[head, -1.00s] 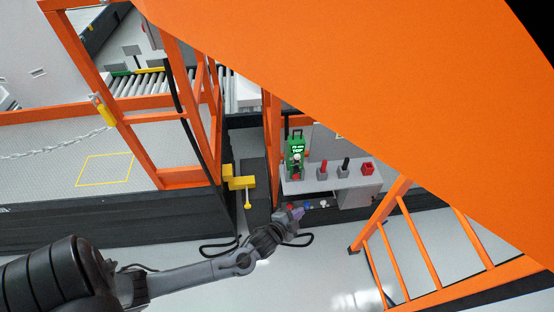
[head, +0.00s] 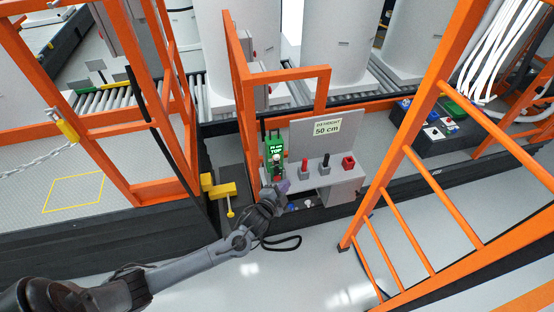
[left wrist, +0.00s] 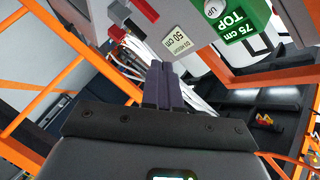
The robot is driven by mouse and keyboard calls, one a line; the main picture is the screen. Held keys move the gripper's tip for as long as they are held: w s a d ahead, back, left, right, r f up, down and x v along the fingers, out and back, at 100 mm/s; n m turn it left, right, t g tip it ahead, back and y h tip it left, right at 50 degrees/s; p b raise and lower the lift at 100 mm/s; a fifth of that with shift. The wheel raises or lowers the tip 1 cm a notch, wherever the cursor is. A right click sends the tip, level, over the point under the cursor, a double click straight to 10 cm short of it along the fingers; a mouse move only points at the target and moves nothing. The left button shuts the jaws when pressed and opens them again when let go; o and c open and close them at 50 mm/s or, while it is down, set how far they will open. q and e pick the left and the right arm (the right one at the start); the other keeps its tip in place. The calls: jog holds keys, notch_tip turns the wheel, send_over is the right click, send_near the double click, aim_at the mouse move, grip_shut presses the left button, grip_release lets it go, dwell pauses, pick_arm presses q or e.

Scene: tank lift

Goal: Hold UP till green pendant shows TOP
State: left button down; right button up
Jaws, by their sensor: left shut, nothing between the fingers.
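The green pendant (head: 269,146) hangs on the control stand in the head view. In the left wrist view the pendant (left wrist: 243,24) shows 75 cm and TOP. Its round pale UP button (left wrist: 213,8) is at that view's top edge. My left gripper (head: 283,187) is just below the pendant in the head view. In the left wrist view the gripper (left wrist: 161,68) has its fingers together, empty, with a gap in the picture to the UP button. My right gripper is not in view.
A sign on the stand (head: 326,127) reads 50 cm. Red and black levers (head: 325,160) and a red box (head: 348,163) stand right of the pendant. Orange rails (head: 130,100) and an orange ladder (head: 425,180) flank the stand.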

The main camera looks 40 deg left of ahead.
aim_at(277, 158)
pick_arm(q)
jog(key=w+a+b, duration=0.3)
jog(key=w+a, duration=0.2)
jog(key=a, duration=0.2)
jog(key=shift+b, duration=0.35)
jog(key=shift+a, duration=0.1)
dwell(0.5)
dwell(0.9)
jog(key=shift+a, duration=0.1)
dwell(0.6)
jog(key=shift+w+a, duration=0.2)
jog(key=shift+a, duration=0.05)
jog(key=shift+w+a, duration=0.1)
jog(key=shift+a, duration=0.05)
dwell(0.6)
